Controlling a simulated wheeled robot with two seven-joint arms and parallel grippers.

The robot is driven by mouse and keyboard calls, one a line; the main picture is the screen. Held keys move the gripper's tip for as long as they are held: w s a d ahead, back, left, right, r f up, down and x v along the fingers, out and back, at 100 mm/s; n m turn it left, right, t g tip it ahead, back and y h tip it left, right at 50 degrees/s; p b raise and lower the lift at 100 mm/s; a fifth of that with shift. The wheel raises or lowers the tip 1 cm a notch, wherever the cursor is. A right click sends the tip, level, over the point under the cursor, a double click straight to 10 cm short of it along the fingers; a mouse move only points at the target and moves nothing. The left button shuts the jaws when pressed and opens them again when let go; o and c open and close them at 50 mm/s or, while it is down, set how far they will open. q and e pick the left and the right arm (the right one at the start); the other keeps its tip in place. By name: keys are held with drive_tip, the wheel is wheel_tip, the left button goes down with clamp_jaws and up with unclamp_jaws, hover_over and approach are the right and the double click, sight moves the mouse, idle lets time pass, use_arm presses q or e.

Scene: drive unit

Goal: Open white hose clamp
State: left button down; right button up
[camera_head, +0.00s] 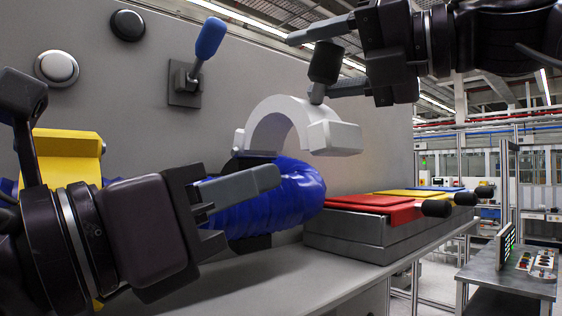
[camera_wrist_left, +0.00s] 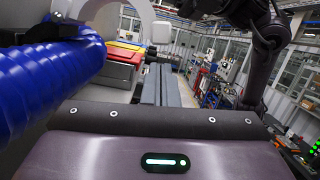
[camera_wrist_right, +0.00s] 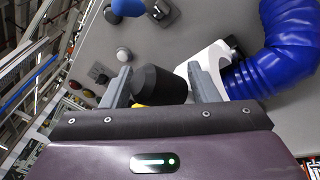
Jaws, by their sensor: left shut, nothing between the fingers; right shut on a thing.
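The white hose clamp (camera_head: 275,118) is an arch standing above the blue hose (camera_head: 275,200), with grey wall showing through it. A black handle (camera_head: 325,62) rises from its block end. My right gripper (camera_head: 312,64) is shut on this handle, which also sits between its fingers in the right wrist view (camera_wrist_right: 160,85). The white clamp shows partly behind a finger there (camera_wrist_right: 210,58). My left gripper (camera_head: 245,188) is shut and empty, in front of the blue hose; its fingers lie together in the left wrist view (camera_wrist_left: 160,85). It hides part of the hose.
A yellow clamp (camera_head: 72,148) is partly behind my left arm. A blue-handled lever (camera_head: 210,40) and round buttons (camera_head: 57,67) are on the grey wall. Red, yellow and blue covers (camera_head: 375,208) with black handles lie on a grey block at right. A control table (camera_head: 510,280) stands beyond.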

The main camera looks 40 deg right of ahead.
use_arm(q)
drive_tip(key=x, duration=1)
drive_tip(key=shift+w+d+f, duration=0.2)
drive_tip(key=shift+w+d, duration=0.1)
drive_tip(key=shift+d, duration=0.05)
use_arm(e)
drive_tip(key=shift+r, duration=0.1)
use_arm(q)
drive_tip(key=shift+r, duration=0.15)
